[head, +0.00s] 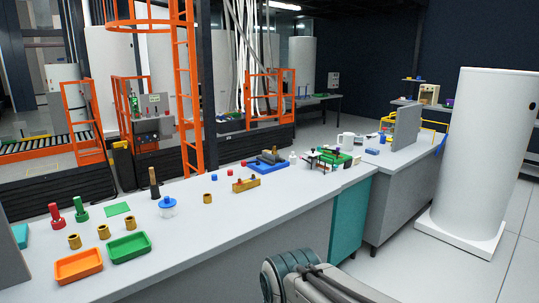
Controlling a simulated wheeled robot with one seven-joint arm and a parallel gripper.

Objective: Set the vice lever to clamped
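A small device with a blue base (266,168) and dark grey blocks on top stands on the long grey workbench, right of the picture's middle. It looks like the vice, but it is small here and I cannot be sure. I cannot make out its lever or how the lever is set. Part of my own arm shows at the bottom edge, in front of the bench. My gripper is outside the picture, so its opening and contents are hidden.
The workbench (240,218) holds an orange tray (79,266), a green tray (129,247), brass cylinders, red and green pegs, a jar (167,206) and a yellowish block (246,184). A white tank (485,150) stands on open floor.

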